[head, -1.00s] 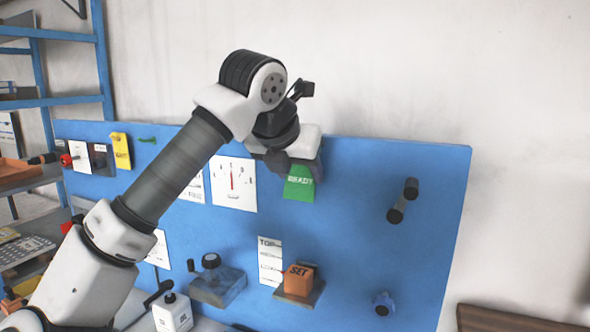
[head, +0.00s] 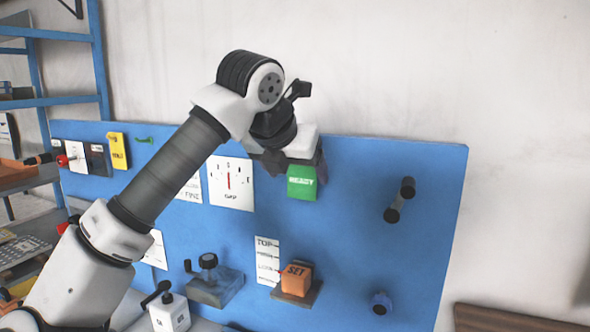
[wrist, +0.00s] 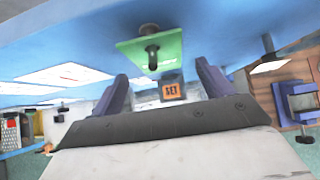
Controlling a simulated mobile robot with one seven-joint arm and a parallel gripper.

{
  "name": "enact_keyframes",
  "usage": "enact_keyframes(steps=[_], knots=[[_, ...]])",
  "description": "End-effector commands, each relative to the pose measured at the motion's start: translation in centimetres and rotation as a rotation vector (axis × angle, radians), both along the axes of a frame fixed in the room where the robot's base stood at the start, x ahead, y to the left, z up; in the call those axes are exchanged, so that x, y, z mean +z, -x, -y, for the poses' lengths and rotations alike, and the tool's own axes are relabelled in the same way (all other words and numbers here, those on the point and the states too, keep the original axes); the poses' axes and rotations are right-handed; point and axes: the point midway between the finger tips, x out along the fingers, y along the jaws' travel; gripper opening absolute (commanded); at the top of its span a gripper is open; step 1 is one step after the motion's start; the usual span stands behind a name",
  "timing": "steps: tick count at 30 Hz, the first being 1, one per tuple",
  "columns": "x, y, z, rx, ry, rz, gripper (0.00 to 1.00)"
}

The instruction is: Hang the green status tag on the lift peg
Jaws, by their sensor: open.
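The green status tag (head: 302,188), lettered READY, hangs flat against the blue board in the head view. In the wrist view the green tag (wrist: 170,50) has a dark peg (wrist: 152,54) sticking out through or in front of it; I take this as the lift peg. The head view hides this peg behind my gripper. My gripper (wrist: 160,82) is open, one finger either side, with a gap between the fingers and the tag. In the head view my gripper (head: 293,160) is just above and in front of the tag.
The blue board (head: 350,240) carries a yellow tag (head: 118,155), a small green peg (head: 145,140), a gauge card (head: 231,184), a dark handle (head: 400,200), an orange SET block (head: 297,280) and a blue knob (head: 381,303). The board's right part is mostly clear.

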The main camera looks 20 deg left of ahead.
Motion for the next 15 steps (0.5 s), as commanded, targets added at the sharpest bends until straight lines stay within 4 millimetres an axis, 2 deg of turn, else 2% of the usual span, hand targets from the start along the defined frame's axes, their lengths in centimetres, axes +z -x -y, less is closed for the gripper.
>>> enact_keyframes(steps=[8, 15], knots=[[0.7, 0.5, -0.1, 0.001, -0.001, 0.001, 0.79], [4.3, 3.7, -0.2, 0.003, -0.002, 0.002, 0.79]])
